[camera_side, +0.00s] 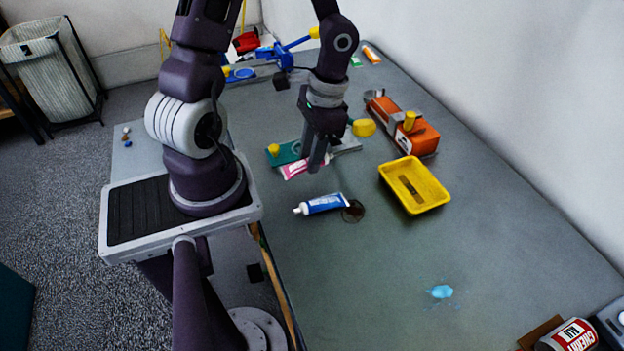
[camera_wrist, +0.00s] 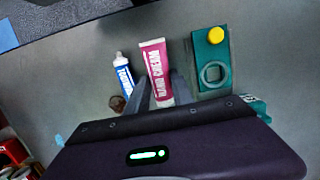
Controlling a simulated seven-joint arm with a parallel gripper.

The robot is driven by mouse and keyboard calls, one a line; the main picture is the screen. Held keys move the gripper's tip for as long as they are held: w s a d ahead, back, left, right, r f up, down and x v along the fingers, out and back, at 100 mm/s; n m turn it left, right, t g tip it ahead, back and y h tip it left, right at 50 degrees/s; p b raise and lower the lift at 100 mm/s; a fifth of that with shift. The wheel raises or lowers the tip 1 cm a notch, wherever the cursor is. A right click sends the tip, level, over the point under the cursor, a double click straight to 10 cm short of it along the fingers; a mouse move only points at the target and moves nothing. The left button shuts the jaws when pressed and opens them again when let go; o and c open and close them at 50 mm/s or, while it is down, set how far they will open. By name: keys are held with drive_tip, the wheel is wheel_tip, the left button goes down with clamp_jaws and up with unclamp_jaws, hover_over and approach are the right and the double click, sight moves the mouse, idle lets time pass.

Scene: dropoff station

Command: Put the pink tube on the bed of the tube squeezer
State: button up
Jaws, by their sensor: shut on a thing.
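The pink tube (camera_side: 297,169) lies roughly level, low at the table, beside the green plate; it also shows in the wrist view (camera_wrist: 154,58). My gripper (camera_side: 316,163) points down at the tube. I cannot tell whether the tube touches the table. A blue device with yellow-ended levers (camera_side: 285,52) stands at the far end, partly behind my arm. An orange device with a yellow knob (camera_side: 402,127) stands at the right. I cannot tell which is the squeezer.
A green plate with a yellow knob and ring (camera_wrist: 212,62) is close beside the tube. A blue-white tube (camera_side: 325,204) lies nearer, next to a dark round patch (camera_side: 353,211). A yellow tray (camera_side: 432,198) is to the right. A light blue spill (camera_side: 441,291) marks the near table.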

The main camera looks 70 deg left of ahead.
wheel_tip(320, 180, up, 11)
drive_tip(key=w+a+n, duration=0.1)
drive_tip(key=w+n, duration=0.1)
drive_tip(key=w, duration=0.1)
drive_tip(key=w+a+n, duration=0.2)
drive_tip(key=w, duration=0.1)
drive_tip(key=w+a+r+n+h, duration=0.1)
drive_tip(key=w+n, duration=0.1)
drive_tip(key=w, duration=0.2)
drive_tip(key=shift+a+n, duration=0.35)
drive_tip(key=shift+n, duration=0.05)
drive_tip(key=w+a+f+n+t+h, duration=0.1)
drive_tip(key=w+a+n, duration=0.45)
drive_tip(key=w, duration=0.35)
drive_tip(key=w+a+f+n+t, duration=0.1)
drive_tip(key=w+a+n, duration=0.45)
drive_tip(key=w, duration=0.35)
drive_tip(key=shift+s+d+f, duration=0.1)
drive_tip(key=shift+d+f, duration=0.05)
drive_tip(key=shift+f, duration=5.35)
